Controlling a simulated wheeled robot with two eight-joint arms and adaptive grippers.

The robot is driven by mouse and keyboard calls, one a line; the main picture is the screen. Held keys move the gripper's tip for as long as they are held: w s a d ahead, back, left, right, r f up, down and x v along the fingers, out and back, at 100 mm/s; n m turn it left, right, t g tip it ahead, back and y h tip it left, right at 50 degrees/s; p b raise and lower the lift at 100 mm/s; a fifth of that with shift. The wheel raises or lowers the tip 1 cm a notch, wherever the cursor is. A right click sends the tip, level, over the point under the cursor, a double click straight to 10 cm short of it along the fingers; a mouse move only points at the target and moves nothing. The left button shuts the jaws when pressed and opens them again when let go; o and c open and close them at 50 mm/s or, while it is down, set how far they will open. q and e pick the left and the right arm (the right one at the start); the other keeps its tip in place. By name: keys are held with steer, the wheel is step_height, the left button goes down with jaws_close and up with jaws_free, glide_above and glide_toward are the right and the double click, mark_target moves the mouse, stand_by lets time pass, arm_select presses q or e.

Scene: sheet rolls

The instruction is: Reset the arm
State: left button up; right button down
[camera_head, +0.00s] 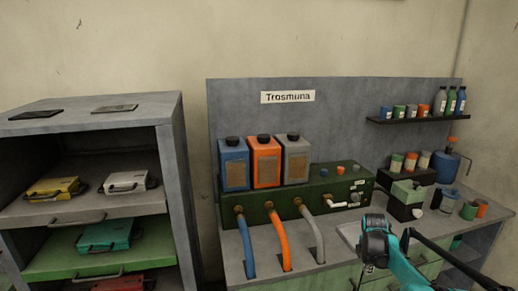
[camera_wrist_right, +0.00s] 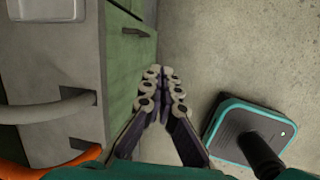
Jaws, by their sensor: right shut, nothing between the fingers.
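My right arm comes in at the lower right of the head view, with its dark joint and teal links in front of the workbench (camera_head: 322,250). My right gripper (camera_head: 369,268) shows small at its end, pointing down. In the right wrist view the gripper (camera_wrist_right: 163,78) has its fingers together with nothing between them. It hangs over bare floor (camera_wrist_right: 225,50), beside the green drawer fronts (camera_wrist_right: 122,60) of the bench. My left arm and gripper are not in view.
A green box (camera_head: 325,197) with blue, orange and grey hoses carries three canisters (camera_head: 265,162). A grey shelf unit (camera_head: 75,207) with several cases stands at left. A wall shelf (camera_head: 415,119) holds cans and bottles. The grey hose (camera_wrist_right: 45,112) shows left of the gripper in the wrist view.

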steer(key=s+a+r+m+t, duration=0.2)
steer(key=s+a+r+m, duration=0.6)
steer(key=s+a+r, duration=0.45)
steer(key=s+a+f+m+t, duration=0.1)
steer(key=s+a+m, duration=0.2)
steer(key=s, duration=0.3)
steer(key=s+a+f+m+t+y, duration=0.1)
steer(key=s+a+f+m, duration=0.1)
steer(key=s, duration=0.4)
steer(key=s+a+f+m+y, duration=0.1)
steer(key=s+a+f+m, duration=0.1)
steer(key=s+a+m, duration=0.2)
steer(key=s+m, duration=0.1)
steer(key=s, duration=0.2)
steer(key=shift+a+m+t, duration=0.3)
steer(key=shift+t, duration=0.1)
steer(key=shift+f, duration=0.1)
